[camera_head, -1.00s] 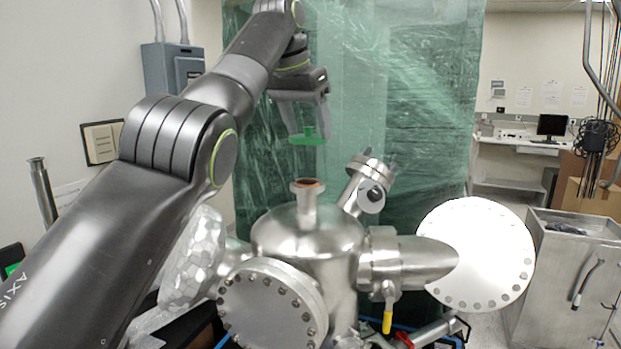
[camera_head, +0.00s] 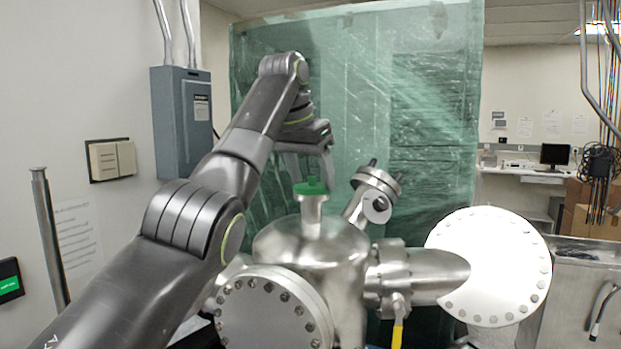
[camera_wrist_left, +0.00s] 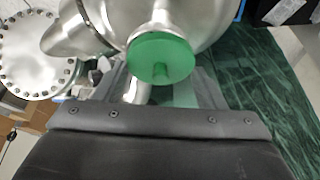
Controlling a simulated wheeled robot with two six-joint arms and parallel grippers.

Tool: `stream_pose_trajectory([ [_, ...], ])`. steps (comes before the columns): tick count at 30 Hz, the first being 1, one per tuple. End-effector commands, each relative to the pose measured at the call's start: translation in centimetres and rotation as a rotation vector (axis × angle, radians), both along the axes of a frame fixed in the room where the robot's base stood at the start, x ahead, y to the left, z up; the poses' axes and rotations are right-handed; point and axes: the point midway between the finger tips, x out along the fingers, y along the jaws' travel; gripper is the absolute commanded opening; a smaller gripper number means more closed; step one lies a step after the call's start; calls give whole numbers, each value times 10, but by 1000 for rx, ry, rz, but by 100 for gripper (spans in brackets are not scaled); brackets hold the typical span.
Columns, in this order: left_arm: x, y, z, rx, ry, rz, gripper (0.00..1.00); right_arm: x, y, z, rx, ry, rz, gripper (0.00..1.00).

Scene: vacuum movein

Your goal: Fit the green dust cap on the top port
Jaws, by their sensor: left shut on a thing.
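The green dust cap (camera_head: 310,187) sits level at the mouth of the top port (camera_head: 311,213), an upright flanged metal tube on the chamber dome. My left gripper (camera_head: 311,178) is above the port, pointing down and shut on the cap. In the left wrist view the cap (camera_wrist_left: 160,50) appears as a green disc with a small knob, covering the port mouth. Cap and port look lined up and touching, but I cannot tell whether the cap is fully seated. My right gripper is not in view.
A tilted side port (camera_head: 374,195) with dark knobs stands close to the right of the top port. A large white flange (camera_head: 490,266) is further right. A green plastic curtain (camera_head: 420,110) hangs behind. A grey electrical box (camera_head: 183,120) is on the left wall.

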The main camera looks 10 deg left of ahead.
Motion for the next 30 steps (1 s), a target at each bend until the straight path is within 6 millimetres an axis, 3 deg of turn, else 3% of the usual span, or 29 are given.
stream_pose_trajectory([
  [6,0,0,-4,0,2,0,36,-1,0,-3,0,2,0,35],
  [7,0,0,-2,1,2,0,68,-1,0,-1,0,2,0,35],
  [12,0,0,-2,1,2,0,90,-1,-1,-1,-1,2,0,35],
  [23,-1,0,4,0,0,0,90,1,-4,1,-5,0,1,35],
  [30,-16,7,46,0,-1,1,90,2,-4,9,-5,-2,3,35],
])
